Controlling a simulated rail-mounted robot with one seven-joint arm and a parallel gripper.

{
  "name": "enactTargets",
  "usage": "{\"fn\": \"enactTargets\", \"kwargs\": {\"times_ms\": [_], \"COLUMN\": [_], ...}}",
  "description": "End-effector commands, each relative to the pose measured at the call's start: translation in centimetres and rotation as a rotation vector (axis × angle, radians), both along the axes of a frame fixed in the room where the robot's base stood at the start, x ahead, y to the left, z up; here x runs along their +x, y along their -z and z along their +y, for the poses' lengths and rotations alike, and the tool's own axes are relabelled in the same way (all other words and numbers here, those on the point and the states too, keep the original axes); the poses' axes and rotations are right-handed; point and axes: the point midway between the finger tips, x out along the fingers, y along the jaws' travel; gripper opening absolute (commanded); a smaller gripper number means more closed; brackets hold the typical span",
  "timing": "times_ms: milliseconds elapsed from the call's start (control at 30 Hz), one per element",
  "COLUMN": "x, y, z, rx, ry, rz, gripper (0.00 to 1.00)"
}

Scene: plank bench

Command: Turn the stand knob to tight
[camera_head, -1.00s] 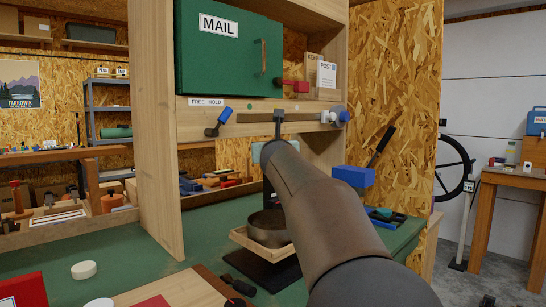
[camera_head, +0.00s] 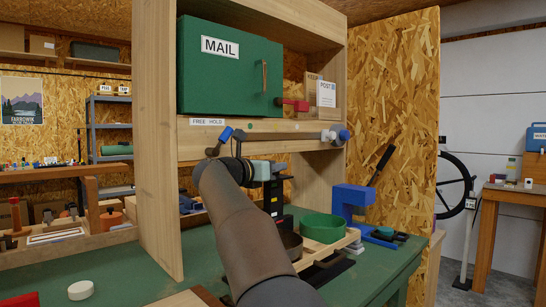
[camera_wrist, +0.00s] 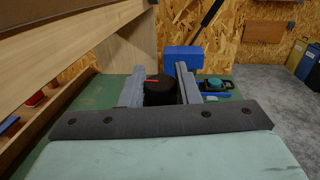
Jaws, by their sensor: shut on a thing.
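The stand knob (camera_wrist: 160,92) is a dark round cylinder with a red line on its face, in the middle of the wrist view. My gripper (camera_wrist: 159,80) has one grey finger on each side of the knob and is shut on it. In the head view my gripper (camera_head: 279,178) reaches right from my wrist at the upper part of the dark stand (camera_head: 274,198). The knob itself cannot be made out there. My arm hides part of the stand. No tight marking is readable.
A green bowl (camera_head: 322,228) and a dark pan (camera_head: 291,243) sit on wooden trays by the stand. A blue vise-like tool (camera_head: 352,195) with a black handle stands to the right. A wooden rail (camera_head: 280,142) with blue-ended levers runs above, under the green mail cabinet (camera_head: 228,75).

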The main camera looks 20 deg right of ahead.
Motion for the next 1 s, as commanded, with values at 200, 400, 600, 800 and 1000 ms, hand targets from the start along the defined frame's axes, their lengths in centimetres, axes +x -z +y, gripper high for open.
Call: {"fn": "enactTargets", "kwargs": {"times_ms": [200, 400, 600, 800, 1000], "x": [0.16, 0.1, 0.06, 0.02, 0.02], "y": [-0.42, -0.23, -0.04, 0.06, 0.09], "z": [0.0, -0.04, -0.07, -0.1, -0.11], "rx": [0.0, 0.0, 0.001, 0.002, 0.001], "ry": [0.143, 0.226, 0.264, 0.272, 0.271], "rz": [0.003, 0.003, 0.001, 0.0, 0.001], "gripper": [0.07, 0.07, 0.07, 0.07, 0.07]}}
